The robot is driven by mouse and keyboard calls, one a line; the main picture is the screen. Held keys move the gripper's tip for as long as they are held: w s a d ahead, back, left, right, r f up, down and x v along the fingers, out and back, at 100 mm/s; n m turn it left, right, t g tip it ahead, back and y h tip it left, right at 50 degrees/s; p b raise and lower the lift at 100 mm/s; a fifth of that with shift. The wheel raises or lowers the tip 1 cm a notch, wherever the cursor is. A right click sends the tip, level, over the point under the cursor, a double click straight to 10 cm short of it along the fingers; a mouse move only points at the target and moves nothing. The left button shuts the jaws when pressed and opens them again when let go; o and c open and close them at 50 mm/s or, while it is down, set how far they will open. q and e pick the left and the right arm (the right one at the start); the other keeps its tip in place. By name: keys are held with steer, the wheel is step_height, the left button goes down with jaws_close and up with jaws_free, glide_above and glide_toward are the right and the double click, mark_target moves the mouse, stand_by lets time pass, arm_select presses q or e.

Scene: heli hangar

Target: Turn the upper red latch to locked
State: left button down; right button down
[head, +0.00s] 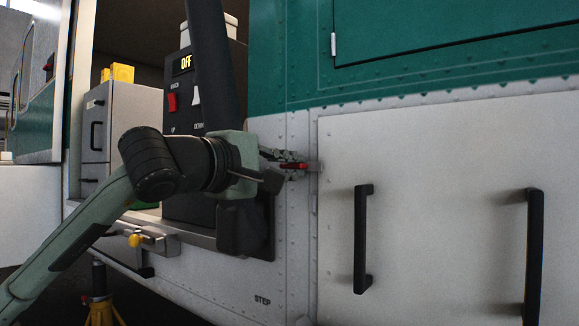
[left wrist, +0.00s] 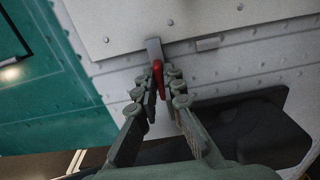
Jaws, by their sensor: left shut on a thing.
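The upper red latch (head: 296,165) is a small red lever at the left edge of the white panel (head: 430,215). In the head view my left gripper (head: 288,160) reaches it from the left, with its fingers at the latch. In the left wrist view the red latch (left wrist: 158,76) lies between the two fingertips of my left gripper (left wrist: 162,84), which is shut on it. A grey metal tab (left wrist: 153,48) sits at the far end of the latch, against the panel edge. The fingers partly hide the lever. My right gripper is not in view.
Two black vertical handles (head: 362,238) (head: 533,255) stand out from the white panel. A dark control box (head: 183,100) with an OFF display and a red switch stands behind my left arm.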

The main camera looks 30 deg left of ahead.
arm_select(q)
steer(key=c, duration=1.6)
jaws_free()
steer(key=shift+c, duration=0.2)
steer(key=shift+s, duration=0.1)
steer(key=s+a, duration=0.1)
steer(key=s, duration=0.6)
steer(key=shift+s, duration=0.15)
